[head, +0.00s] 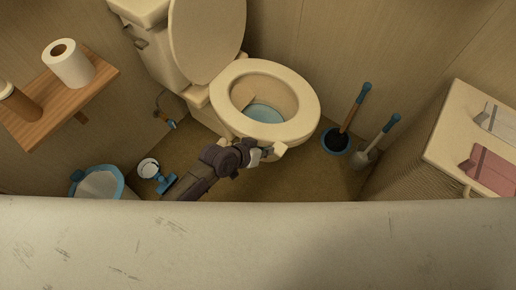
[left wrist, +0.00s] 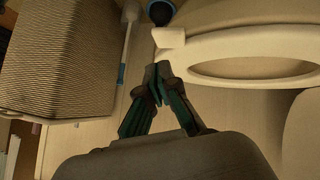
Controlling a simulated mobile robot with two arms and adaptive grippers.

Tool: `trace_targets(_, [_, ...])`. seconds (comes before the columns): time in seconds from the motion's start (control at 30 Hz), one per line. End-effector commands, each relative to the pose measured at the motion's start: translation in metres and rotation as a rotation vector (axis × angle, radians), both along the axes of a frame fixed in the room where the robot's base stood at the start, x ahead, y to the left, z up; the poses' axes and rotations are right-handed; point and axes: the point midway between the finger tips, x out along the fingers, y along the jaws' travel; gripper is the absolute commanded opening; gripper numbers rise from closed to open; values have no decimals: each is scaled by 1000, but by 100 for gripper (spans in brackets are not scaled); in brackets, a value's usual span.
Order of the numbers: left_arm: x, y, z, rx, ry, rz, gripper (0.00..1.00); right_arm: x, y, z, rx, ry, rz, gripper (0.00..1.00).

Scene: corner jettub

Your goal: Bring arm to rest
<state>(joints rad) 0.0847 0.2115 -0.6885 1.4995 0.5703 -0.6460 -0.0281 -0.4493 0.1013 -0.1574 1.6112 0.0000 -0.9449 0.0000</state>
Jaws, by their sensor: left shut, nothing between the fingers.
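My left arm comes in from the lower left of the head view. My left gripper (head: 268,152) is at the front of the toilet (head: 225,85), close to a pale tab (head: 281,149) at its front edge. In the left wrist view the two dark green fingers of the gripper (left wrist: 158,72) meet at the tips, shut and empty. The pale tab (left wrist: 169,37) shows just beyond the fingertips; whether they touch it I cannot tell. The toilet lid is up and the seat is down over the bowl. My right gripper is in neither view.
A wicker-sided cabinet (head: 440,150) is at the right. A wooden shelf (head: 95,85) holds a paper roll (head: 72,64). A blue-rimmed bin (head: 120,180) is lower left.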

Motion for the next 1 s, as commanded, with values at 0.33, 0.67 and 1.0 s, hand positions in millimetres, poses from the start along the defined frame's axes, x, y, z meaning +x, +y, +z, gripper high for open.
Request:
trace_targets(0.33, [-19,25,27,1,1,0,0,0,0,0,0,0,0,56])
trace_targets(0.67, [-22,31,23,13,10,13,0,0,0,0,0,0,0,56])
trace_targets(1.0, [-101,148,-81,321,219,238,0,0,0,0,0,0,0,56])
